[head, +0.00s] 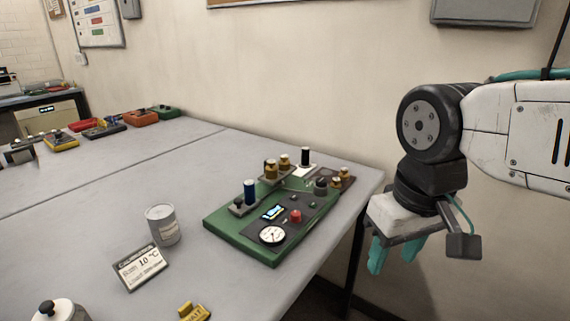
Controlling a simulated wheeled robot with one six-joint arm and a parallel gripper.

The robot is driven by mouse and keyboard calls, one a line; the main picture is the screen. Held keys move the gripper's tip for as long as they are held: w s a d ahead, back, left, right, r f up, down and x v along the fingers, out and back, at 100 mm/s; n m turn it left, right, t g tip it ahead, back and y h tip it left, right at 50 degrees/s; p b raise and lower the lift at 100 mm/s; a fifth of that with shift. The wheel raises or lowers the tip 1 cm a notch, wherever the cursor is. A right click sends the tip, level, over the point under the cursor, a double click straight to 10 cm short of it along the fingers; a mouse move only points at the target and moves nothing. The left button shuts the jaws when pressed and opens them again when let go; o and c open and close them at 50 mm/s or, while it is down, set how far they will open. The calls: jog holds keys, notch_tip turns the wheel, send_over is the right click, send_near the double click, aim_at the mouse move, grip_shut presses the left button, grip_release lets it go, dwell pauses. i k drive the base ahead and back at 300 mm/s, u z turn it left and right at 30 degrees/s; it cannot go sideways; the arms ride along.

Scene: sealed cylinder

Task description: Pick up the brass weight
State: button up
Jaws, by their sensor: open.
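Several small brass pieces stand on and around the green instrument board (225,224). The larger brass cylinder (271,170) is near its back left edge, with another brass piece (285,160) just behind it. Two smaller brass pieces (336,184) are at the board's back right. I cannot tell which one is the brass weight. My gripper (394,254) hangs to the right of the table, past its edge, with its teal fingers pointing down and apart. It is open and empty, well away from the brass pieces.
A blue cylinder (250,192) and a black one (305,157) stand near the brass. Coloured devices line the far left.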

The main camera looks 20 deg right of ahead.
aim_at(284, 164)
jog(key=z, duration=0.55)
jog(key=k, duration=0.65)
jog(key=z, duration=0.15)
jog(key=i, duration=1.1)
jog(key=u, duration=0.4)
